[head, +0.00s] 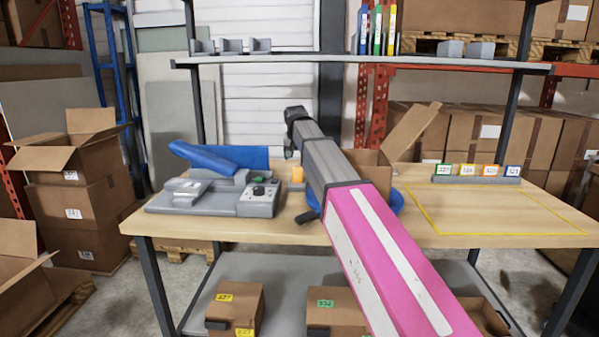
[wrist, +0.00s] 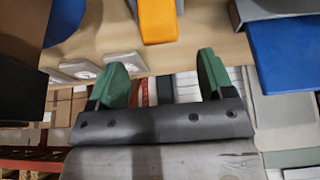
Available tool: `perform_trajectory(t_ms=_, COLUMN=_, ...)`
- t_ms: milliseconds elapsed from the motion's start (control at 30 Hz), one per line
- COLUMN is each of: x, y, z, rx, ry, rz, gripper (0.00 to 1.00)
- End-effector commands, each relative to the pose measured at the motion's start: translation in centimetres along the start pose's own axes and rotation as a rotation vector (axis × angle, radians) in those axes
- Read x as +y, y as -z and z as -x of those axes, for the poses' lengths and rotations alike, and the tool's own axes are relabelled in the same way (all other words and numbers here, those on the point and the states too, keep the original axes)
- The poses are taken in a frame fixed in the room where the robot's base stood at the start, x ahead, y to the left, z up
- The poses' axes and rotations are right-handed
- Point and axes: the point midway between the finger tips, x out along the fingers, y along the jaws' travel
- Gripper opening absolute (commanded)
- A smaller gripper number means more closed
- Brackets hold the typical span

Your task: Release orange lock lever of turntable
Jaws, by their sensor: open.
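The orange lock lever (head: 297,174) stands on the table left of my arm in the head view. In the wrist view the orange lever (wrist: 158,18) is at the top middle, cut off by the frame edge. My gripper (wrist: 162,68) is open, its two green fingertips apart with nothing between them. The lever lies beyond the fingertips, roughly in line with the gap and apart from them. The blue turntable (head: 396,201) shows only in part behind my arm, with an open cardboard box (head: 370,166) at it. My arm hides much of both.
A grey machine (head: 215,194) with a blue arm and control box stands left of the lever. A label stand (head: 477,180) and a yellow-outlined area (head: 500,211) are at the right. A shelf (head: 370,63) spans above the table's back.

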Motion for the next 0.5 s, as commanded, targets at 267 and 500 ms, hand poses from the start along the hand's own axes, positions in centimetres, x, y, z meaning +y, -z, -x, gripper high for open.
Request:
perform_trajectory(t_ms=267, x=0.0, y=0.1, z=-5.0, rx=-0.002, ry=-0.001, rz=0.0, gripper=0.74)
perform_trajectory(t_ms=500, x=0.0, y=0.1, z=-8.0, rx=-0.001, ry=0.0, rz=0.0, gripper=0.74)
